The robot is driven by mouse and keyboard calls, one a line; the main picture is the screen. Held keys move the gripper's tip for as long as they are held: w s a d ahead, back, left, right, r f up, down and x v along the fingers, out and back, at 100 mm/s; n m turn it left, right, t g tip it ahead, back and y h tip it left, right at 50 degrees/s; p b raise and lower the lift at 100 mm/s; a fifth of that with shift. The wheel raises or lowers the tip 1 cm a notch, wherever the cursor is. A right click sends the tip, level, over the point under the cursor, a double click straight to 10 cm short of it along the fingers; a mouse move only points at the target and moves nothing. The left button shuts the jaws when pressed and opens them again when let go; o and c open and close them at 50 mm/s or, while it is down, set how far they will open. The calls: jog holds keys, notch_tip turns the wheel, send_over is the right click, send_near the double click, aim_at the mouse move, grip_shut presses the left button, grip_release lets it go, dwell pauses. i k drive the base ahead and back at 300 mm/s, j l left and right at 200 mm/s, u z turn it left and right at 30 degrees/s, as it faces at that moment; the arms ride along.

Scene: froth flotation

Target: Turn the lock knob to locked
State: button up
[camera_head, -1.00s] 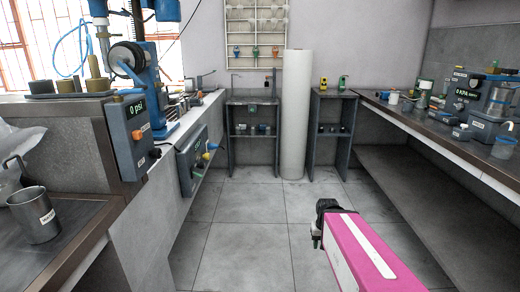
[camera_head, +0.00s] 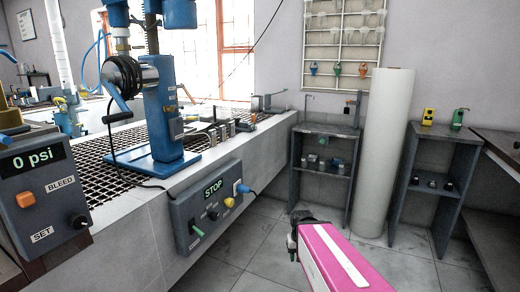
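The blue machine column (camera_head: 170,105) stands on the bench grating at the left, with a hand crank (camera_head: 118,98) on its side. Small labels show on the column, but I cannot read them or pick out for sure which part is the lock knob.
A grey box reading 0 psi (camera_head: 42,190) stands close at the left with SET and BLEED controls. A tall white roll (camera_head: 383,150) stands between two grey shelves (camera_head: 325,165) at the back. Free floor (camera_head: 225,255) lies between the bench and shelves.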

aim_at(230, 203)
jog(key=i+l+u, duration=0.4)
jog(key=l, duration=0.25)
jog(key=i+l+u, duration=0.2)
jog(key=l, duration=0.15)
jog(key=l+u, duration=0.2)
jog(key=l, duration=0.2)
jog(key=l+u, duration=0.25)
jog(key=l, duration=0.45)
